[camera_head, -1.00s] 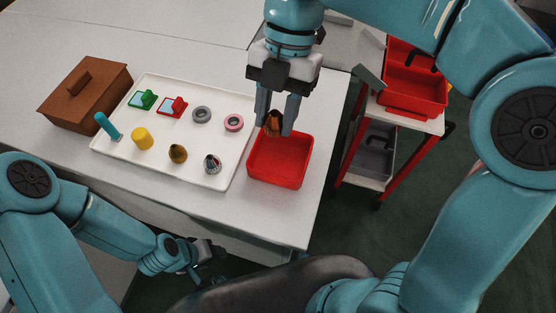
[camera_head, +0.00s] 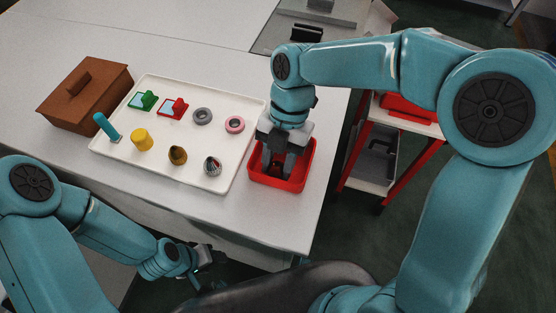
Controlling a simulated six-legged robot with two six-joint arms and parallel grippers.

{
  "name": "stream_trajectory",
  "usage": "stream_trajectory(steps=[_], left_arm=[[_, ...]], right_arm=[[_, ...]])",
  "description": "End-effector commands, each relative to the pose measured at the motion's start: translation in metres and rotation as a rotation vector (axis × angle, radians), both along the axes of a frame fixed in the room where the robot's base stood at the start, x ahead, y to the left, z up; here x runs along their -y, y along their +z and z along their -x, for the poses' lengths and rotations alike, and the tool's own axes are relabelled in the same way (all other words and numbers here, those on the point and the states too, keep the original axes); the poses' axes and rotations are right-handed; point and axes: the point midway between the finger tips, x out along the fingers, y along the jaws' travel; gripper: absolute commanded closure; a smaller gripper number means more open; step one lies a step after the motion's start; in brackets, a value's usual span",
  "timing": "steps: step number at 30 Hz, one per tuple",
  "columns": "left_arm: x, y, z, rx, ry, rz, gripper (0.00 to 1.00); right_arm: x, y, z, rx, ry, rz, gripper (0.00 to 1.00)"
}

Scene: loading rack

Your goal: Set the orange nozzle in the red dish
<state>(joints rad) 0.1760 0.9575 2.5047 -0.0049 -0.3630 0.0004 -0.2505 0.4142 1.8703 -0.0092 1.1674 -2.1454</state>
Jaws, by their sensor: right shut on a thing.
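The red dish (camera_head: 262,178) sits on the table just right of the white tray. My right gripper (camera_head: 278,171) points down into the dish, with its fingertips low between the walls. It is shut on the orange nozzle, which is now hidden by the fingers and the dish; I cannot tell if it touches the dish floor. My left gripper (camera_head: 208,257) is low in front of the table's edge, away from the dish, small and dark; whether it is open or shut cannot be made out.
A brown lidded box (camera_head: 88,95) stands at the left. A trolley with a red bin (camera_head: 408,108) stands beyond the table's right edge.

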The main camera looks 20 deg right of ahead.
Motion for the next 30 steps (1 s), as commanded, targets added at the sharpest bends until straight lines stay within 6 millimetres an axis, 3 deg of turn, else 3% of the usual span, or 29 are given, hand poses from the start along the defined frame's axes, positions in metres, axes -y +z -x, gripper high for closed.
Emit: stream_trajectory(steps=[5, 6, 8, 20, 30], left_arm=[[0.0, -0.003, 0.0, 0.0, 0.0, 0.0, 0.47], [0.0, -0.003, 0.0, 0.0, 0.0, 0.0, 0.47], [0.0, -0.002, 0.0, 0.0, 0.0, 0.0, 0.47], [0.0, 0.001, 0.0, 0.0, 0.0, 0.0, 0.47], [0.0, 0.006, 0.0, 0.0, 0.0, 0.0, 0.47]], right_arm=[[0.0, -0.003, 0.0, 0.0, 0.0, 0.0, 0.93], [0.0, -0.003, 0.0, 0.0, 0.0, 0.0, 0.57], [0.0, -0.002, 0.0, 0.0, 0.0, 0.0, 0.38], [0.001, 0.007, -0.003, 0.003, -0.001, -0.001, 0.38], [0.02, 0.076, -0.025, 0.004, -0.002, -0.001, 0.38]])
